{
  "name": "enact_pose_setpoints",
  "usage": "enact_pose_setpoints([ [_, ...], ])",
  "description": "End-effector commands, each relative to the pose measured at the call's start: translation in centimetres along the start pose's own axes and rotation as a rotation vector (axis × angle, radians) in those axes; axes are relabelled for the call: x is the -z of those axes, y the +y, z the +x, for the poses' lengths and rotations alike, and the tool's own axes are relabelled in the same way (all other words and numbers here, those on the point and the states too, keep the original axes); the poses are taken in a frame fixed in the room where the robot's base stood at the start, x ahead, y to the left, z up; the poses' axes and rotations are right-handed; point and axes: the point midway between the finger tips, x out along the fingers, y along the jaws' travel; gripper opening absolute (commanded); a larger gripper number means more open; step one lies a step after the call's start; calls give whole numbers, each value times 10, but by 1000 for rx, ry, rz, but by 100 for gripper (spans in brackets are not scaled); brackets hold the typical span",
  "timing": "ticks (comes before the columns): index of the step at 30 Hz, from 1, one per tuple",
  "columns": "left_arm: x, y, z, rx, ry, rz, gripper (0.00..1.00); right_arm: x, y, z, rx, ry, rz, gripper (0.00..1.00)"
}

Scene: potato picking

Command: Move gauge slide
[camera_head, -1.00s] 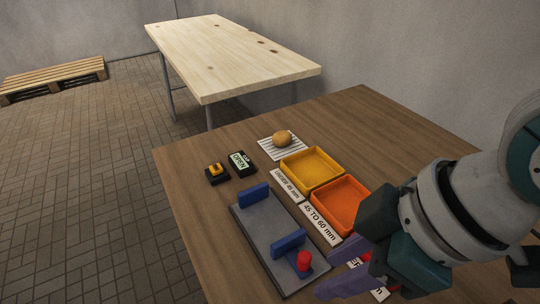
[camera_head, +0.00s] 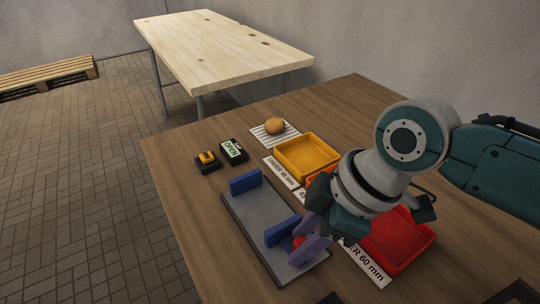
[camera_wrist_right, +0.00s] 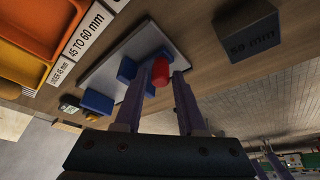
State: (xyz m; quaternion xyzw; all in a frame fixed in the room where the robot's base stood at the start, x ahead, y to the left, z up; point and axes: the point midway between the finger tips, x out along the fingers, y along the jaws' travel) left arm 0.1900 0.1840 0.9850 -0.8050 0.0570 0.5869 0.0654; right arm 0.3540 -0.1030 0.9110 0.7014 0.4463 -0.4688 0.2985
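The gauge is a grey plate (camera_head: 250,222) on the brown table, with a blue block (camera_head: 245,181) at its far end. Its slide, a second blue block (camera_head: 282,231) with a red knob (camera_head: 298,241), is near the plate's front end. In the wrist view the red knob (camera_wrist_right: 160,72) stands between the fingertips of my right gripper (camera_wrist_right: 162,76). The fingers look open, one on each side of the knob; contact is not clear. In the head view my right gripper (camera_head: 312,240) partly hides the knob.
A potato (camera_head: 274,126) lies on a striped white mat (camera_head: 262,136). Yellow (camera_head: 336,146), orange (camera_wrist_right: 35,42) and red (camera_head: 428,235) trays stand right of the gauge. An OPEN display (camera_head: 233,150) and a yellow-topped button (camera_head: 207,158) sit left. A dark 59 mm block (camera_wrist_right: 247,35) stands near.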

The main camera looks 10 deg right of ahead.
Motion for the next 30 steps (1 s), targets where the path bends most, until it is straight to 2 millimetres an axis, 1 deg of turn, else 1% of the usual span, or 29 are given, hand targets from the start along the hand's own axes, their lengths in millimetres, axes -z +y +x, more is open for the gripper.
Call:
enact_pose_setpoints([
  [1, 0, 0, 2, 0, 0, 0, 96, 0, 0, 4, 0, 0, 0, 39],
  [3, 0, 0, 2, 0, 1, 0, 96, 0, 0, 6, -1, 0, -1, 39],
  [10, 0, 0, 2, -2, 1, -2, 96, 0, 0, 6, -1, 0, 0, 39],
  [11, 0, 1, 1, -2, 2, -3, 96, 0, 0, 6, -1, 0, 0, 38],
  [21, 1, 2, 1, -7, 3, -10, 96, 0, 0, 6, -1, 0, 0, 0],
  [30, 1, 2, 1, -7, 3, -9, 96, 0, 0, 6, -1, 0, 0, 0],
])
